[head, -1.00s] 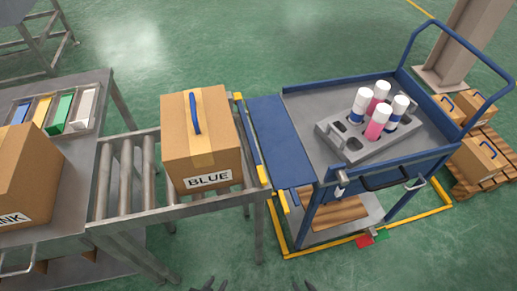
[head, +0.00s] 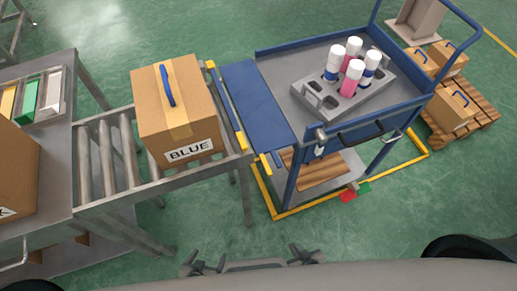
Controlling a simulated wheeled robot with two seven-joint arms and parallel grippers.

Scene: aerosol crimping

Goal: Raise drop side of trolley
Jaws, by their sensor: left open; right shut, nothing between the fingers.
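The blue trolley (head: 440,88) stands right of centre with a grey top deck. A flat blue panel (head: 252,108), which looks like its drop side, lies folded out level at the trolley's left, reaching toward the roller conveyor. A small grey latch-like part (head: 320,141) sits at the trolley's near left corner.
A carton marked BLUE (head: 178,112) stands on the roller conveyor (head: 108,160) beside the panel. A grey rack (head: 325,102) with pink, blue and white cans sits on the trolley. A yellow floor frame (head: 300,207) surrounds the trolley's base.

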